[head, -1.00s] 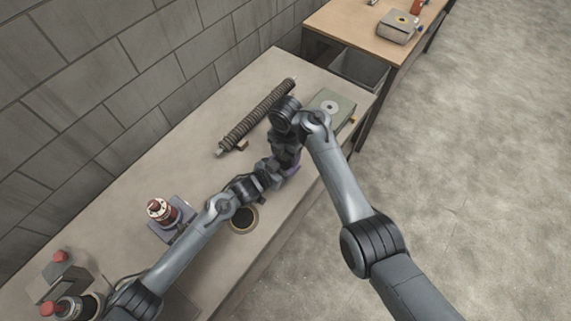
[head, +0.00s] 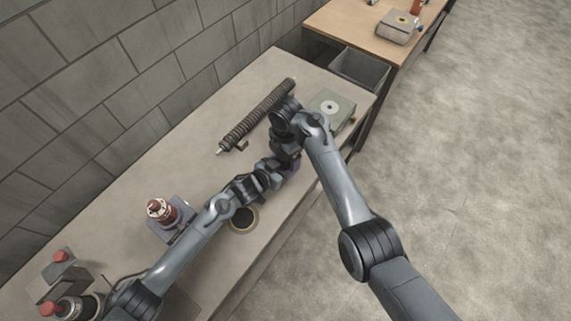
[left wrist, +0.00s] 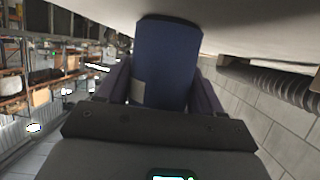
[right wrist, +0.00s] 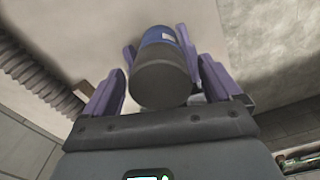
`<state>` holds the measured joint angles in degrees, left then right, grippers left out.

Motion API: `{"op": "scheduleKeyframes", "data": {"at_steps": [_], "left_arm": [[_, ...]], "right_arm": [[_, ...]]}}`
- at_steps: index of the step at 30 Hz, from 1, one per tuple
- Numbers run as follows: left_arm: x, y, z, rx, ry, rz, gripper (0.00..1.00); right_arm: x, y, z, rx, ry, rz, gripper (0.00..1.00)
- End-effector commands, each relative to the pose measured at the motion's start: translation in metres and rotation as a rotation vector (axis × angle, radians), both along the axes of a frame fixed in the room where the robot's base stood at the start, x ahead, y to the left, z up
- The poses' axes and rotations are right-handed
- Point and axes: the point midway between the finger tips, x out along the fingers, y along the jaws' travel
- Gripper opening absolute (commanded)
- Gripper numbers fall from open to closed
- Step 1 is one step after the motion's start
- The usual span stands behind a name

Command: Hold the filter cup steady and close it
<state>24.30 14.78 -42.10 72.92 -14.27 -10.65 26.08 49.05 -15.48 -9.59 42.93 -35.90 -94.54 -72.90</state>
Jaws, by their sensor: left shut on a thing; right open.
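The filter cup is a cylinder with a dark blue body (left wrist: 168,62) and a dark grey cap end, seen close in the right wrist view (right wrist: 160,82). My left gripper (left wrist: 160,86) is shut on the blue body and holds it above the bench. My right gripper (right wrist: 161,90) is open, with its purple fingers on either side of the grey end. I cannot tell whether they touch it. The left gripper's fingers show behind, around the blue part. In the head view both grippers meet over the bench and the arms hide most of the cup.
The bench (head: 120,215) carries a long ribbed tube (head: 256,115), a green box with a round disc (head: 330,107), a dark ring (head: 243,219), a red-and-white fitting (head: 162,211) and red-topped parts (head: 62,256). A block wall runs behind. A grey bin (head: 360,68) stands beyond.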

Motion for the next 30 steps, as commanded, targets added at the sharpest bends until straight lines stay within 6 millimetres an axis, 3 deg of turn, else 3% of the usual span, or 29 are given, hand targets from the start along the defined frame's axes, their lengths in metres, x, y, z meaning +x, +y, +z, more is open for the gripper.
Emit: {"op": "scheduleKeyframes", "data": {"at_steps": [5, 18, 27, 30], "left_arm": [[0.0, 0.0, 0.0, 0.0, 0.0, 0.0, 0.0], [0.0, 0.0, 0.0, 0.0, 0.0, 0.0, 0.0], [0.0, 0.0, 0.0, 0.0, 0.0, 0.0, 0.0], [0.0, 0.0, 0.0, 0.0, 0.0, 0.0, 0.0]], "right_arm": [[0.0, 0.0, 0.002, 0.001, -0.001, 0.001, 0.91], [0.0, 0.0, 0.043, 0.001, -0.001, 0.0, 0.91], [0.0, 0.0, 0.045, 0.0, 0.0, 0.001, 0.91], [0.0, 0.0, 0.046, -0.001, 0.001, 0.007, 0.87]]}}
